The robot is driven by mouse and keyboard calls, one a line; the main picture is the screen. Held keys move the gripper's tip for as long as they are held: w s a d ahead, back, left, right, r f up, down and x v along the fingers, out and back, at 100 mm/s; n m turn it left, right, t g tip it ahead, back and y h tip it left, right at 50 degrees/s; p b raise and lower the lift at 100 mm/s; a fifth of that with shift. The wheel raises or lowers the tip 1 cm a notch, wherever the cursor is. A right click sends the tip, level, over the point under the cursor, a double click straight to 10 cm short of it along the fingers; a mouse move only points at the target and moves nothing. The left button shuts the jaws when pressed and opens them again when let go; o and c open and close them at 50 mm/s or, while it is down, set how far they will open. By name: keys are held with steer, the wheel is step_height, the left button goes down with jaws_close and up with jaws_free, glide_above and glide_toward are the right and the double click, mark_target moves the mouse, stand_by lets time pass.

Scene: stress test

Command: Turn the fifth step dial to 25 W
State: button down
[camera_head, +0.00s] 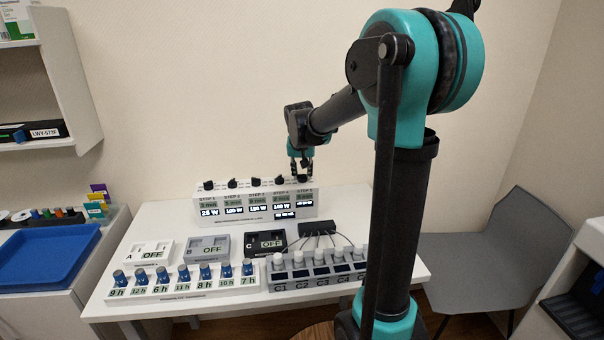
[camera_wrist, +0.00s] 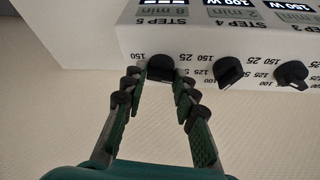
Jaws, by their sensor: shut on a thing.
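The step box (camera_head: 262,213) is a white panel at the back of the table, with a row of black dials along its top. The fifth step dial (camera_wrist: 160,66) is at the right end of the row, under the upside-down STEP 5 label (camera_wrist: 162,21) in the wrist view. My gripper (camera_wrist: 160,80) is closed around this dial, one finger on each side; in the head view my gripper (camera_head: 301,170) comes down on it from above. A 150 mark shows beside the dial. Its pointer and the rest of its scale are hidden. Its power readout (camera_head: 305,205) is too small to read surely.
The step 4 dial (camera_wrist: 228,72) stands close beside my gripper, with the step 3 dial (camera_wrist: 291,73) beyond. In front on the table are boxes A (camera_head: 149,252), B (camera_head: 208,248) and C (camera_head: 266,243), a row of blue-capped timers (camera_head: 183,291) and a black hub (camera_head: 317,228).

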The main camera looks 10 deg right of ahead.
steer(key=n, duration=0.2)
steer(key=n+y, duration=0.1)
steer(key=n, duration=0.1)
steer(key=shift+d+y, duration=0.15)
steer(key=shift+y, duration=0.15)
steer(key=shift+n+y, duration=0.5)
steer(key=shift+n, duration=1)
steer(key=c, duration=1.2)
jaws_free()
steer(key=v, duration=1.2)
steer(key=shift+d, duration=0.15)
